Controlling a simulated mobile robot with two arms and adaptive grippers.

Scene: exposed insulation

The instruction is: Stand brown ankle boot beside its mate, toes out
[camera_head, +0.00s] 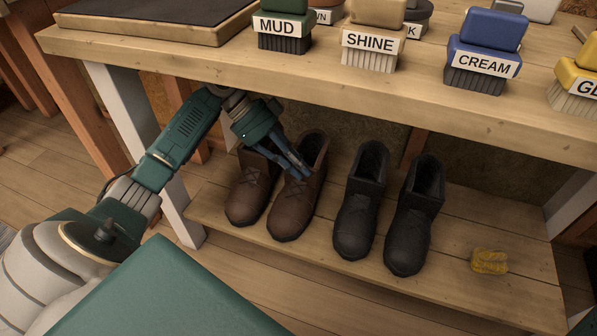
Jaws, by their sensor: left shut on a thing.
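Two brown ankle boots stand side by side on the lower shelf, toes toward the front edge: the left brown boot (246,196) and the right brown boot (296,206). My left gripper (300,171) reaches in under the bench top from the left. Its blue fingers are at the shaft of the right brown boot and are shut on it. The gripper and wrist cover part of the left brown boot's top. Whether the held boot's sole touches the shelf is hard to tell. My right gripper is not in view.
Two black boots (361,206) (412,220) stand to the right on the lower shelf (462,285), with a yellow object (489,261) beyond them. The bench top (330,72) overhangs the boots and carries labelled brushes, including MUD (283,28), SHINE (370,45) and CREAM (484,60). A white leg (140,150) stands left of the boots.

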